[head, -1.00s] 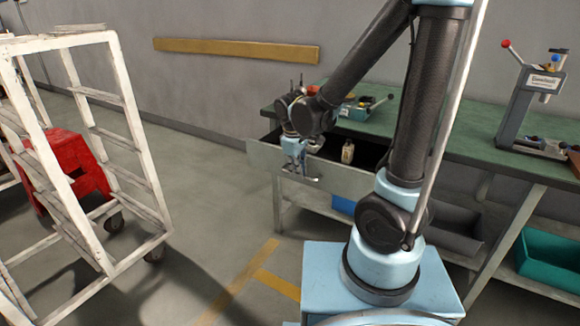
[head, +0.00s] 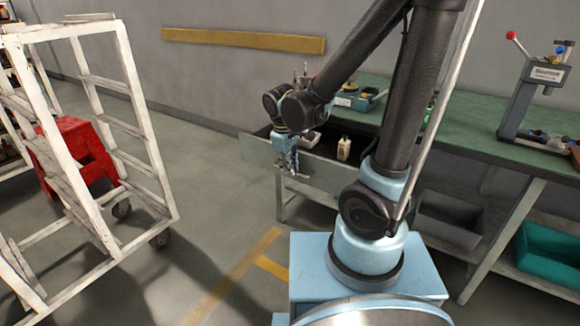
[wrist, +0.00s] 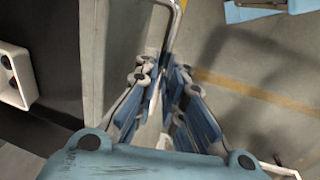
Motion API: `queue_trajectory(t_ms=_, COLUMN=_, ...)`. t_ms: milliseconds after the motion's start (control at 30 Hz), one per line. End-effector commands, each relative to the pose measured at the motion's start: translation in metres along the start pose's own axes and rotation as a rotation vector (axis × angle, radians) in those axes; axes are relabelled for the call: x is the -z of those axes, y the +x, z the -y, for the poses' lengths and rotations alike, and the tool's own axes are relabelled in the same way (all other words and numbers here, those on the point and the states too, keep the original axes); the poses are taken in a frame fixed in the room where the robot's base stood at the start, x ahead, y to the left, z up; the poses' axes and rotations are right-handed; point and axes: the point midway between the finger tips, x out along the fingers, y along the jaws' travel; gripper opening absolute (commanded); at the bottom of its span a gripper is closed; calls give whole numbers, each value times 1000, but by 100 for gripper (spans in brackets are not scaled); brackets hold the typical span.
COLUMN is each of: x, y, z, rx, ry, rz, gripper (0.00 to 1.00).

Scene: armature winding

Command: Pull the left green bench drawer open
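The left drawer (head: 325,184) of the green-topped bench (head: 460,130) stands pulled out, and its dark inside shows from above in the head view. Its grey front also shows in the wrist view (wrist: 116,45). My gripper (head: 291,170) is at the outer face of the drawer front. In the wrist view the metal bar handle (wrist: 177,20) runs between the fingers of my gripper (wrist: 165,85), which look closed around it. The fingers hide part of the handle. A pale bottle (head: 344,148) stands in the drawer.
A white wheeled rack (head: 110,130) and a red step stool (head: 75,155) stand at left. The floor between rack and drawer is clear. A grey bin (head: 448,218) and a teal bin (head: 550,255) sit under the bench. A press (head: 540,85) stands on top.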

Motion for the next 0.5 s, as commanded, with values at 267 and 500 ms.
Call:
queue_trajectory(t_ms=267, x=-1, y=0, z=0, rx=0, ry=0, rz=1, gripper=30)
queue_trajectory(t_ms=500, x=0, y=-2, z=0, rx=0, ry=0, rz=0, gripper=30)
